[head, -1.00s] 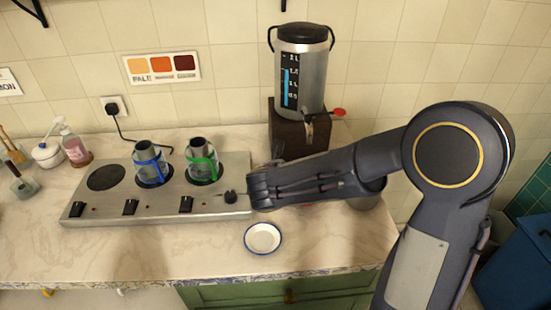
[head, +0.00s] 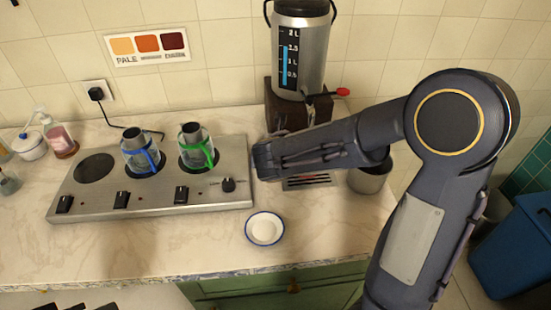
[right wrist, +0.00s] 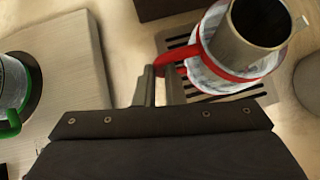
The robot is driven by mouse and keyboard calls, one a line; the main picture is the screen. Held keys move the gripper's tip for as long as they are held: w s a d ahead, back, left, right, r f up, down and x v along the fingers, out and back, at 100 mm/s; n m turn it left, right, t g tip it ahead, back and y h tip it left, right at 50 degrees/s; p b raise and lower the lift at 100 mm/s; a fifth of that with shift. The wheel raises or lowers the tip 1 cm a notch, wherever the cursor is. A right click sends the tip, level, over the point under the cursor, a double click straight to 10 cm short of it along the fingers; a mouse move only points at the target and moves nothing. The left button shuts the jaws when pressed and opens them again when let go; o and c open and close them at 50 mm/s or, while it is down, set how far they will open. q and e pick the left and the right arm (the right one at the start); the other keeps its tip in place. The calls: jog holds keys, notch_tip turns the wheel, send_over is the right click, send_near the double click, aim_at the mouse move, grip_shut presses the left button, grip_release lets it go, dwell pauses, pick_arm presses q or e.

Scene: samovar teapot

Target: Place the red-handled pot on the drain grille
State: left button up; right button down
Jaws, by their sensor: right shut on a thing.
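The red-handled pot (right wrist: 258,35) has a dark open top, a steel neck and a red band and handle. In the right wrist view my right gripper (right wrist: 165,80) is shut on its red handle (right wrist: 180,66). The pot overlaps the slotted drain grille (right wrist: 228,95); I cannot tell if it touches it. In the head view the right gripper (head: 262,160) is beside the stove's right edge, and my forearm hides the pot. The grille's front (head: 308,182) shows below the arm. My left gripper is not clearly in view.
The steel stove (head: 225,200) at left holds a blue-handled pot (head: 140,150) and a green-handled pot (head: 197,148). A tall urn (head: 303,60) with a red tap lever stands behind. A white saucer (head: 265,228) is in front and a steel bin (head: 370,178) at right.

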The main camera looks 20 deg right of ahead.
jog(key=shift+w+d, duration=0.1)
jog(key=shift+d, duration=0.1)
jog(key=shift+f, duration=0.2)
jog(key=c, duration=1.5)
grip_release()
jog(key=shift+a, duration=0.1)
